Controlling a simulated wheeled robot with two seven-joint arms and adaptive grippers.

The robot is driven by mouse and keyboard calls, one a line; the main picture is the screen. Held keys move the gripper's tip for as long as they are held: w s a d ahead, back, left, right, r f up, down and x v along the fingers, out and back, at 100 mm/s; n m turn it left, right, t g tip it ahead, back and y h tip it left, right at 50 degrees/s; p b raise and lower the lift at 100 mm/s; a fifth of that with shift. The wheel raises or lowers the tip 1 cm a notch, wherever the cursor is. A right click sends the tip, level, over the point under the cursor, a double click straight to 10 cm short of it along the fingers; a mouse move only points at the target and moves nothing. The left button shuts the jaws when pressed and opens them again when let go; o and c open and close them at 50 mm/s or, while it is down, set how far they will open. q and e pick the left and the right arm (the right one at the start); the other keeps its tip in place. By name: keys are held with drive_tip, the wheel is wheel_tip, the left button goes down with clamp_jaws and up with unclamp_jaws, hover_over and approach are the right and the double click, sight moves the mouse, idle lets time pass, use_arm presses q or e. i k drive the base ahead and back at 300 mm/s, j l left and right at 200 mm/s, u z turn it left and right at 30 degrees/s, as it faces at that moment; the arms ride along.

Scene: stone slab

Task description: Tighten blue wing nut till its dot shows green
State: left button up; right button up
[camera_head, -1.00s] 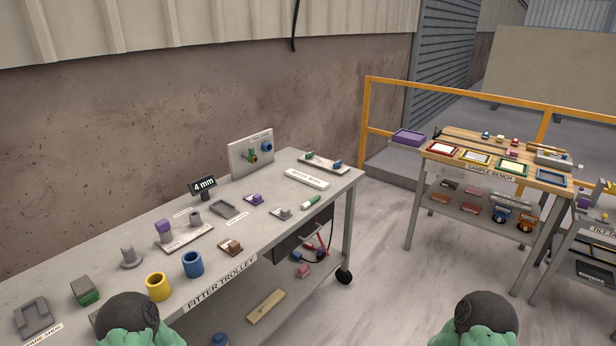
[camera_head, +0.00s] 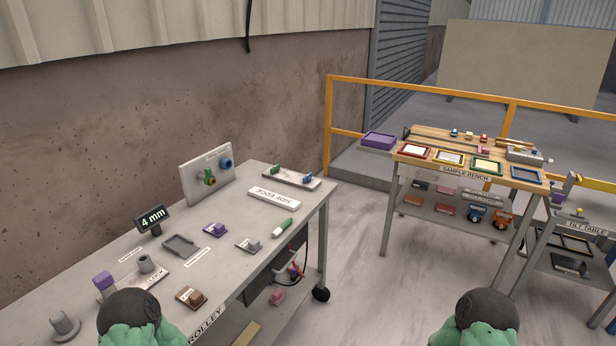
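Two small blue parts could be the blue wing nut; they are too small to tell which. One blue part (camera_head: 307,176) stands on the right end of a narrow tray (camera_head: 291,182) at the trolley's far end, with a green part (camera_head: 275,170) on the left end. Another blue part (camera_head: 226,163) sits on an upright pale board (camera_head: 193,180), beside a green and brass fitting (camera_head: 209,178). No coloured dot can be made out on either. Only rounded parts of my arms show at the bottom edge; neither gripper is in view.
The fitter trolley (camera_head: 225,262) carries a "4 mm" display (camera_head: 153,218), a white "SIDE EDGE" block (camera_head: 273,199), a green marker (camera_head: 282,228) and several small parts. A sample bench (camera_head: 440,140) and a tilt table (camera_head: 578,227) stand right. Open floor lies between.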

sight(307, 179)
drive_tip(key=u, duration=0.8)
drive_tip(key=i+l+u, duration=0.2)
drive_tip(key=l+u, duration=0.3)
drive_tip(key=l, duration=0.15)
drive_tip(key=i+l+u, duration=0.1)
drive_tip(key=l+u, duration=0.35)
drive_tip(key=l, duration=0.2)
drive_tip(key=l+u, duration=0.5)
drive_tip(key=l, duration=0.2)
